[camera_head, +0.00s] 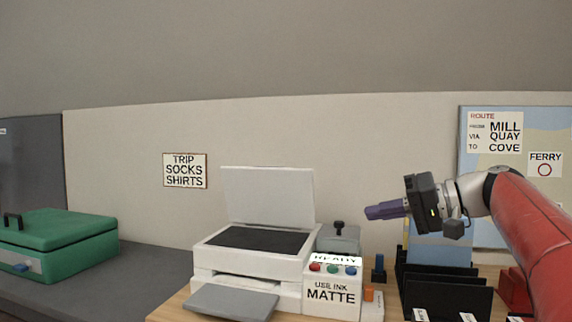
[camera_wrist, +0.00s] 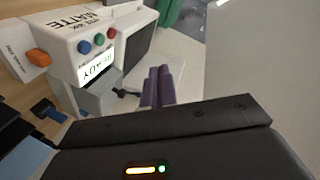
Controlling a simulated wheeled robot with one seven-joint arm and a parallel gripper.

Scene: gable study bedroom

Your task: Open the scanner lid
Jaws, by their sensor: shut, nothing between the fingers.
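The scanner (camera_head: 249,265) is a white machine on the wooden desk, left of my gripper. Its lid (camera_head: 267,196) stands raised, close to upright at the back, and the dark glass bed (camera_head: 257,240) shows below it. The scanner's panel also shows in the wrist view (camera_wrist: 88,40), with coloured buttons and a lit READY display. My gripper (camera_head: 370,213) has purple fingers and is in the air to the right of the lid, apart from it. In the wrist view the fingers (camera_wrist: 157,85) are together and empty.
A grey box (camera_head: 338,240) with a black knob stands behind the panel. A black file rack (camera_head: 445,288) stands at the right under my arm. A green case (camera_head: 62,243) lies at the left. A grey output tray (camera_head: 232,301) juts out in front of the scanner.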

